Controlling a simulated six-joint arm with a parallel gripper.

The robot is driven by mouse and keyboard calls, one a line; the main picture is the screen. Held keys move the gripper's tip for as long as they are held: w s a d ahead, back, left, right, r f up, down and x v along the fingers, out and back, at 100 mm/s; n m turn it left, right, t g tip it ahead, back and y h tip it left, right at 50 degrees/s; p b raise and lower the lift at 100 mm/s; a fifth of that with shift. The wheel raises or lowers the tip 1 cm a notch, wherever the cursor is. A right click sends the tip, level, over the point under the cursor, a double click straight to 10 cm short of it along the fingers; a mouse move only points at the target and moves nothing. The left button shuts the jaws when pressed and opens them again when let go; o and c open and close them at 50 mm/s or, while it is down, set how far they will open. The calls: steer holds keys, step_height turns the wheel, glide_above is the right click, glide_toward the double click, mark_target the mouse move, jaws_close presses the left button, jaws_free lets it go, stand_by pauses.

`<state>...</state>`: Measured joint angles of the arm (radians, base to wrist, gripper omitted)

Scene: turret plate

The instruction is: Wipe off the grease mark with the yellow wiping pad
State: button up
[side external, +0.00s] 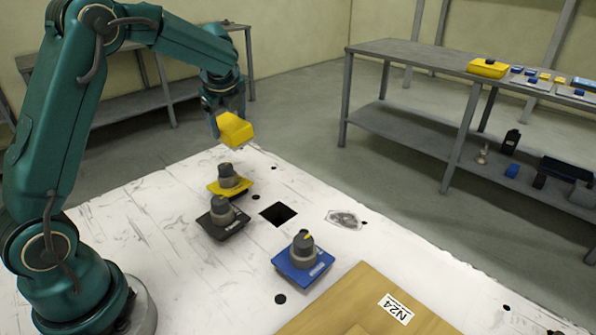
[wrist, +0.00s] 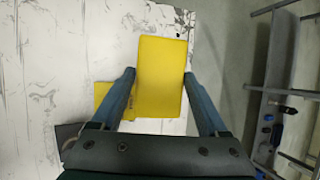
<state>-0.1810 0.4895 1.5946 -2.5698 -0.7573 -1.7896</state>
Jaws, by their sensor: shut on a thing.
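The yellow wiping pad (side external: 234,129) is held in my gripper (side external: 227,125), raised above the far edge of the white plate. The wrist view shows the pad (wrist: 163,77) between the two blue fingers of my gripper (wrist: 160,90), which are shut on its sides. The grease mark (side external: 343,218) is a grey smudge on the white plate (side external: 165,225), right of the square hole. The pad is apart from the mark, up and to its left in the side view. In the wrist view I cannot make out the grease mark for certain.
Knobbed blocks stand on the plate: yellow (side external: 229,181), black (side external: 222,217) and blue (side external: 303,258). A square hole (side external: 278,214) lies between them and the mark. A wooden board labelled N24 (side external: 370,305) lies at the front. Grey shelving (side external: 400,55) stands beyond the plate.

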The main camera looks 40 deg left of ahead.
steer(key=shift+s+a+r, duration=0.15)
steer(key=shift+s, duration=0.1)
steer(key=shift+w+r, duration=0.15)
steer(key=shift+r, duration=0.2)
steer(key=w+d+r+m+h, duration=0.1)
steer(key=w+d+m, duration=0.25)
steer(key=d, duration=0.45)
steer(key=w+d+r+m+h, duration=0.15)
steer(key=w+d, duration=0.25)
steer(key=d, duration=0.4)
steer(key=s+d+f+m+t, duration=0.15)
steer(key=d+m, duration=0.25)
steer(key=d, duration=1.2)
steer(key=shift+w+d+f, duration=0.1)
steer(key=shift+f, duration=1.25)
steer(key=shift+w+f, duration=0.1)
steer(key=shift+f, duration=1.25)
